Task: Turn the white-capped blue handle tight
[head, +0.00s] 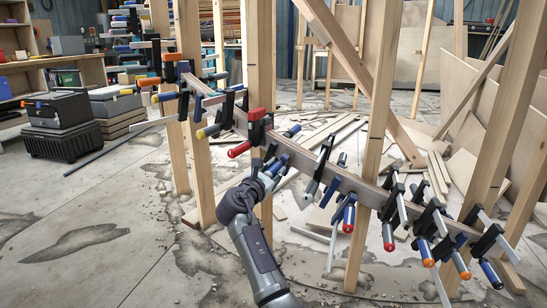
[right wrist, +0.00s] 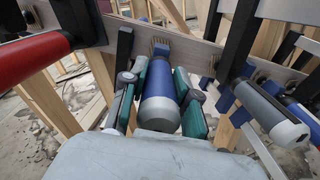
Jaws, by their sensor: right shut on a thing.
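The blue handle with a white-grey cap (right wrist: 160,100) sits in the middle of the right wrist view, its capped end facing the camera. My right gripper (right wrist: 160,104) is shut on it, with a green-padded finger on each side. In the head view my right gripper (head: 267,178) reaches up to the curved wooden stringer (head: 310,167), and the blue handle (head: 280,164) is partly hidden by it. The clamp's far jaw is hard to make out. My left gripper is not in view.
Several clamps with red, orange and blue handles line the stringer. A red handle (right wrist: 32,60) is close on the left in the wrist view, and a grey-and-blue handle (right wrist: 268,112) on the right. Wooden posts (head: 374,140) stand along the stringer. Black cases (head: 62,125) stand at left.

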